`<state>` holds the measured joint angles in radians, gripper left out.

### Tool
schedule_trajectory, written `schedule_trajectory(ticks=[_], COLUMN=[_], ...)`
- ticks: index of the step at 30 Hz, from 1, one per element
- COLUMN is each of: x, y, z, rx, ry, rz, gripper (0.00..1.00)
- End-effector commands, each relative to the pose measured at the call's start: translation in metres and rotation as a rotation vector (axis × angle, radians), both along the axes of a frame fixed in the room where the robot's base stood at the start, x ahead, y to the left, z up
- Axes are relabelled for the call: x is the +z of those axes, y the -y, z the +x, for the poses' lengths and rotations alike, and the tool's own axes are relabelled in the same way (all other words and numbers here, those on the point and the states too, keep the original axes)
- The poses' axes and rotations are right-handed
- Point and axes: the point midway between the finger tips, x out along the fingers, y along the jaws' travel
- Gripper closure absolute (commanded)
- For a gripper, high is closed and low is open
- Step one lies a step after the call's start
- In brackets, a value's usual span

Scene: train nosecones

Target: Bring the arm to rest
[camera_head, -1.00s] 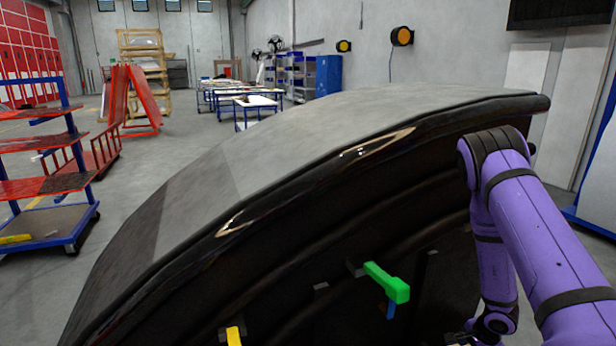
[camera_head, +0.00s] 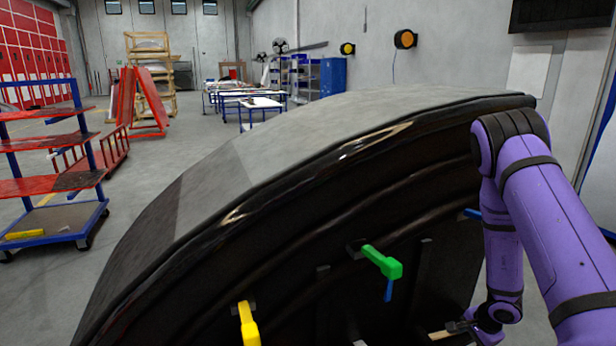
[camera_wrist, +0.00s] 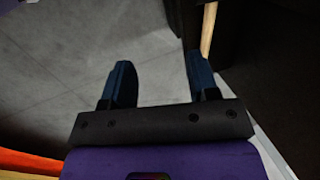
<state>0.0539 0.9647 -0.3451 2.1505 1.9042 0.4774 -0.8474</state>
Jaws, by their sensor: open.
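My purple arm comes down the right side of the head view, in front of the right end of a large black nosecone shell (camera_head: 330,215). My gripper (camera_wrist: 158,75) shows in the wrist view with its two dark blue fingers spread apart and nothing between them but grey floor. In the head view its end is low at the right, near the shell's dark inside, and the fingers are hard to make out there. A green handle (camera_head: 383,262) and a yellow handle (camera_head: 248,322) sit on the shell's inner side, to the left of the arm.
A wooden strip (camera_wrist: 208,28) and a dark panel lie beyond the right finger in the wrist view. A shelf cart with red boards (camera_head: 52,185) stands at the left. Blue-framed tables (camera_head: 250,103) stand at the back. Open floor lies left of the shell.

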Motion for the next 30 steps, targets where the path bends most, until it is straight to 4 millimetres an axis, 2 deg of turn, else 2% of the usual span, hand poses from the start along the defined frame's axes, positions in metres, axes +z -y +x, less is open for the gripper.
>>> schedule_trajectory(ticks=[8,13,17,23,30], x=[0.059,0.120,0.171,0.245,0.323], y=[-0.027,-0.055,-0.077,-0.109,-0.139], z=[0.019,0.029,0.028,0.013,-0.022], rx=[0.091,0.195,0.290,0.442,0.628], ry=[0.073,0.139,0.188,0.247,0.296], rz=[0.058,0.108,0.141,0.170,0.162], gripper=[0.45,0.45,0.45,0.45,0.45])
